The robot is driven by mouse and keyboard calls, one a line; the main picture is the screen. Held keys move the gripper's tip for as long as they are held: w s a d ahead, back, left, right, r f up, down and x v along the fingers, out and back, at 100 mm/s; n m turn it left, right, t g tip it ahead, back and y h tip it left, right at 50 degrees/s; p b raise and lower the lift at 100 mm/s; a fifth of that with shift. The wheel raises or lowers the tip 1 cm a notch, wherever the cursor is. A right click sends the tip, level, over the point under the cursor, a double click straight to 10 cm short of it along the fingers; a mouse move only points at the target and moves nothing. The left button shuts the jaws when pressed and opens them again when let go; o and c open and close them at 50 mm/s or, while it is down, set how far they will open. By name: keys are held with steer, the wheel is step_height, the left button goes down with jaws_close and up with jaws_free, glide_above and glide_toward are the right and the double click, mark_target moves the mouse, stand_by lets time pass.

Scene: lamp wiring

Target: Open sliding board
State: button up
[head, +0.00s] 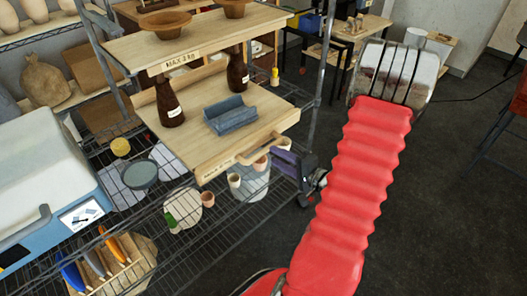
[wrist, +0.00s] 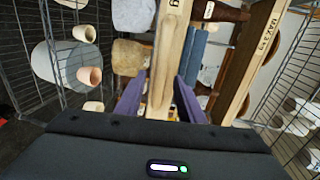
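The sliding board (head: 205,150) is a light wooden board on the wire rack, below an upper wooden board. Its front edge has a label and a wooden bar handle (head: 262,152). My gripper (head: 283,165) is at the right end of this front edge, close to the handle. In the wrist view, my purple fingers (wrist: 159,88) are spread apart on either side of a light wooden piece (wrist: 164,65) of the board's front. No firm contact shows. The exact contact between fingertips and handle is hidden in the head view.
Two dark bottles (head: 168,100) and a blue-grey ribbed holder (head: 230,115) stand on the sliding board. The upper board (head: 190,45) carries brown bowls. Small cups (head: 208,199) sit on the wire shelf below. A rack post (head: 322,60) rises just right of the board.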

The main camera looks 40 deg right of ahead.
mark_target(264, 152)
steer(key=shift+x, duration=3.45)
steer(key=shift+c, duration=0.5)
jaws_close()
steer(key=shift+a+f, duration=0.1)
steer(key=shift+a, duration=0.1)
